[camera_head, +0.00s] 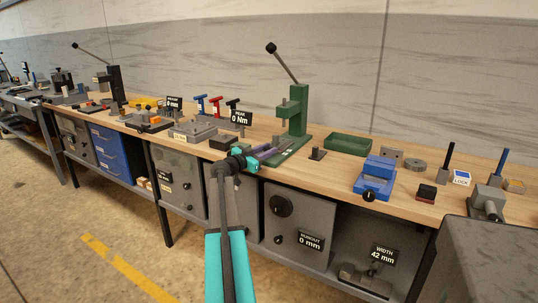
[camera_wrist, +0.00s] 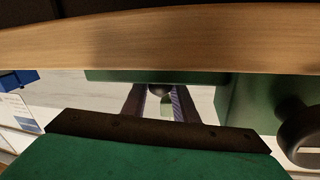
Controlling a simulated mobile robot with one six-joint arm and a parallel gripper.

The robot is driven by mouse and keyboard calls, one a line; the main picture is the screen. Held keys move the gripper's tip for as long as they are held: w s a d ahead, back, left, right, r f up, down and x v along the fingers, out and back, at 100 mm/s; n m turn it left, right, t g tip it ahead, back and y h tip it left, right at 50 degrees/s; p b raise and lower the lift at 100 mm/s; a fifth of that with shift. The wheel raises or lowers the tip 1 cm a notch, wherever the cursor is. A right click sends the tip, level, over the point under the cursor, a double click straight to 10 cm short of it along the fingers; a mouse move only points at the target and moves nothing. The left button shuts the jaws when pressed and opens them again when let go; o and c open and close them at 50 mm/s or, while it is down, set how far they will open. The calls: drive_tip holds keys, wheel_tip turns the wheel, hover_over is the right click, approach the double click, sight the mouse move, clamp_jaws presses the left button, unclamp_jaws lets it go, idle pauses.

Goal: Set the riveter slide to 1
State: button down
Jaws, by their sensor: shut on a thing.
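The green riveter (camera_head: 293,110) stands on the bench, with a long lever raised up and to the left, ending in a black ball. My gripper (camera_head: 268,152) is at the front end of the riveter's base, low over the bench edge. In the wrist view my gripper (camera_wrist: 160,103) has its two fingers close around a small dark rounded knob (camera_wrist: 160,90), which seems to be the riveter's slide; a green part shows just below it. The riveter's green body (camera_wrist: 250,100) fills the area to the right. No slide scale or number is readable.
A green tray (camera_head: 348,144) and a small dark stand (camera_head: 317,154) are right of the riveter. A blue device (camera_head: 375,178) sits farther right. A grey block fixture (camera_head: 195,132) is left of my gripper. Grey cabinets (camera_head: 298,215) stand under the bench.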

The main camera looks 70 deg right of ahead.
drive_tip(key=c, duration=1.4)
unclamp_jaws()
drive_tip(key=shift+a, duration=0.1)
drive_tip(key=shift+c, duration=0.2)
drive_tip(key=shift+a, duration=0.1)
drive_tip(key=b+v, duration=0.1)
drive_tip(key=v, duration=1.2)
drive_tip(key=shift+a, duration=0.3)
drive_tip(key=shift+w, duration=0.15)
